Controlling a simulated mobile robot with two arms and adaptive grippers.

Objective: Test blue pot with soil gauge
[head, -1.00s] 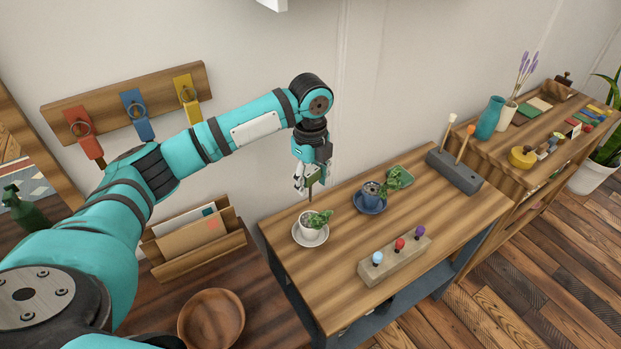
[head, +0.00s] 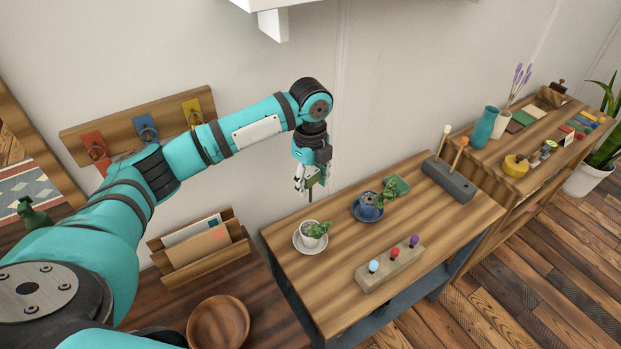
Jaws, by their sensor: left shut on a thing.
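My left gripper (head: 312,184) points down and is shut on the soil gauge (head: 313,178), a small dark green body with a thin dark probe below. The probe hangs above and just behind the white pot (head: 309,241), with its tip clear of the table. The white pot holds a green plant and stands on a white saucer. The blue pot (head: 367,212) stands on a blue saucer (head: 362,218) to the right, with a leafy plant leaning right. The gripper is left of the blue pot and higher. My right gripper is not in view.
A block with blue, red and purple knobs (head: 374,281) lies at the front of the table (head: 330,293). A green dish (head: 403,185) sits behind the blue pot's plant. A grey holder (head: 447,180) with two upright sticks stands at the back right. A white shelf (head: 370,12) hangs above.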

